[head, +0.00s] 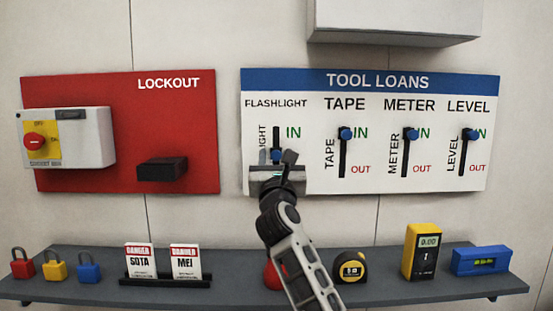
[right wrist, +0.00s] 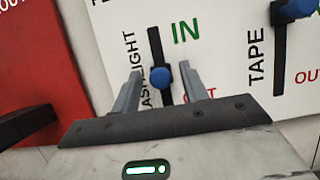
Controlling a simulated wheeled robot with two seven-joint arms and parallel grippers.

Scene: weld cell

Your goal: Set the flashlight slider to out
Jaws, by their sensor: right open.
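The flashlight slider's blue knob (head: 277,155) sits on a black vertical slot on the tool loans board (head: 420,185). It is lower than the other knobs, below the green IN label. In the right wrist view the knob (right wrist: 161,78) lies between the fingers of my open right gripper (right wrist: 161,73), with small gaps; contact is not clear. The red OUT label (right wrist: 203,93) is partly hidden by a finger, and the slot's lower end is hard to see. In the head view my right gripper (head: 277,160) covers the lower flashlight area. My left gripper is out of view.
Tape (head: 346,134), meter (head: 410,135) and level (head: 467,135) knobs stand by IN to the right. A red lockout board (head: 120,100) with a dark block (head: 162,170) is at left. Below, a shelf (head: 225,297) holds padlocks, tags, a tape measure, a meter and a level.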

